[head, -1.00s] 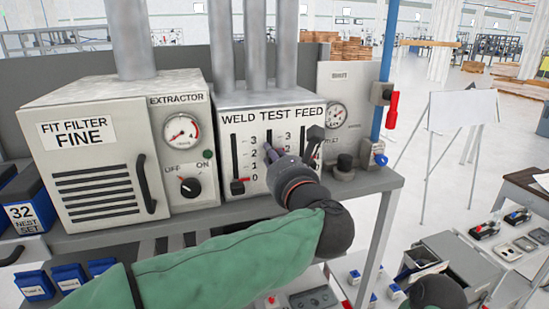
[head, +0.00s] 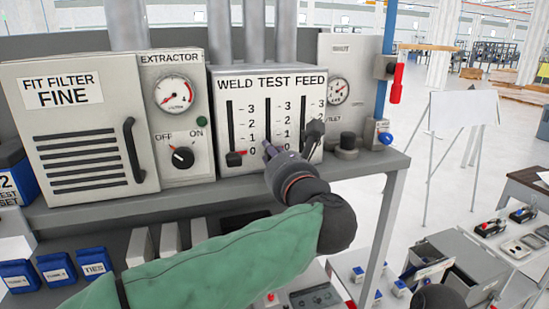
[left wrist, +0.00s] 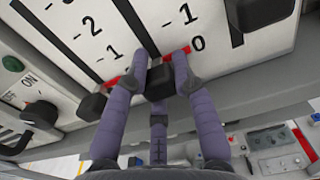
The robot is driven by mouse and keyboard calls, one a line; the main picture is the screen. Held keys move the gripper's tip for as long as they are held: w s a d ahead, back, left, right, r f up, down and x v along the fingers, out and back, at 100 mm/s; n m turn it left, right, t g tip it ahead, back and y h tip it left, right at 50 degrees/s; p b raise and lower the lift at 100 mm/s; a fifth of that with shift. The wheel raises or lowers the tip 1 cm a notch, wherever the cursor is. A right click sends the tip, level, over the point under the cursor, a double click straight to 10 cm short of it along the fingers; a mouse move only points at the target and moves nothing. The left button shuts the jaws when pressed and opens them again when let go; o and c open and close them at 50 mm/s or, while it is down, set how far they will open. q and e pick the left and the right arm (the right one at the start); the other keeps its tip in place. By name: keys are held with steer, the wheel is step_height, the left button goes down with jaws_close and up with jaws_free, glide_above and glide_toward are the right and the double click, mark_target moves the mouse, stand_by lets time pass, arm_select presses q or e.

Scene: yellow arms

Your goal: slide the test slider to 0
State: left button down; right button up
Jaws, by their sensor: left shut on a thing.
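The test slider's black knob (left wrist: 160,80) is between the fingers of my left gripper (left wrist: 166,72) in the left wrist view. Its red pointer line lies level with or just beside the 0 mark of the test scale. In the head view, my left gripper (head: 268,148) covers the knob at the lower end of the test slot (head: 268,120), near the 0 label. The gripper is shut on the knob. The white panel (head: 250,94) reads WELD TEST FEED.
The weld slider (head: 236,158) on the left sits low, by 0. The feed slider knob (head: 315,128) on the right stands higher, close to my gripper. The extractor box (head: 172,100) is to the left, and the shelf edge (head: 230,205) runs below.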

arm_select(q)
steer(key=shift+f, duration=0.2)
steer(key=c, duration=1.3)
jaws_free()
steer(key=o, duration=0.3)
steer(key=shift+a, duration=0.1)
steer(key=shift+o, duration=0.2)
steer(key=shift+s, duration=0.3)
steer(key=v, duration=1.1)
steer(key=shift+s, duration=0.15)
